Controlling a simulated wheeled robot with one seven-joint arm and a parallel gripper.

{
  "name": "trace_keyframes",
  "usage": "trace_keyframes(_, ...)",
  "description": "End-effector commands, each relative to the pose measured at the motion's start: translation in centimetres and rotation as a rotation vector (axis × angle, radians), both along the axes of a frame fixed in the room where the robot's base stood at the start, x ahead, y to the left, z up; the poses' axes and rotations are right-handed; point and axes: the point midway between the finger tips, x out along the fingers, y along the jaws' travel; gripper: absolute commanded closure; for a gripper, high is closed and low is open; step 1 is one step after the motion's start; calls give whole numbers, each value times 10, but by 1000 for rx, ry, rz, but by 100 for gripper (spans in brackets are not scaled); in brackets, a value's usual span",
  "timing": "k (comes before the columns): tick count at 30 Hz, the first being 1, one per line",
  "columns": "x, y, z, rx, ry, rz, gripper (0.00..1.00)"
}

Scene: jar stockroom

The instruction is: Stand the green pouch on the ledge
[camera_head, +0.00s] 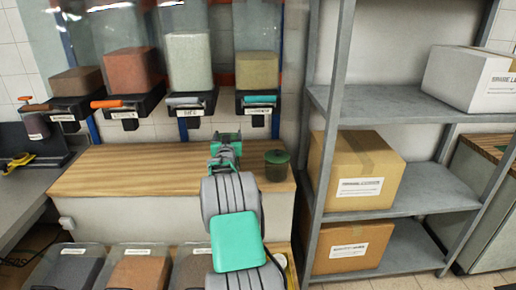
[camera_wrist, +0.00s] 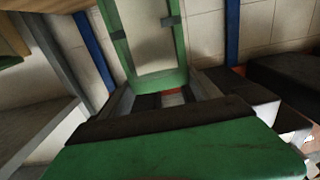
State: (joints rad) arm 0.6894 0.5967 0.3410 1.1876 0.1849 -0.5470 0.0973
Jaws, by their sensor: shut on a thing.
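In the head view my gripper (camera_head: 225,140) is over the back part of a wooden-topped ledge (camera_head: 130,167), in front of the dispensers. The pouch is hard to make out there, and I cannot tell whether it touches the wood.
A dark green lidded jar (camera_head: 276,166) stands on the wood just right of my gripper. Several dispensers (camera_head: 189,101) hang above the back edge. A metal shelf with boxes (camera_head: 357,170) is at right. The wood left of my gripper is clear.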

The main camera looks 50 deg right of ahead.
Motion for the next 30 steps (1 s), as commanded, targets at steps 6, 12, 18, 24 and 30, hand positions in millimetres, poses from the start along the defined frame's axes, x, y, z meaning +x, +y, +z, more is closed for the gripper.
trace_keyframes(6,-40,-36,2,0,0,-5,98)
trace_keyframes(12,-73,-64,2,0,0,-6,98)
trace_keyframes(18,-91,-80,1,-1,-1,-4,98)
trace_keyframes(24,-93,-81,-21,3,3,-2,98)
trace_keyframes(30,-93,-81,-35,-2,-1,-3,98)
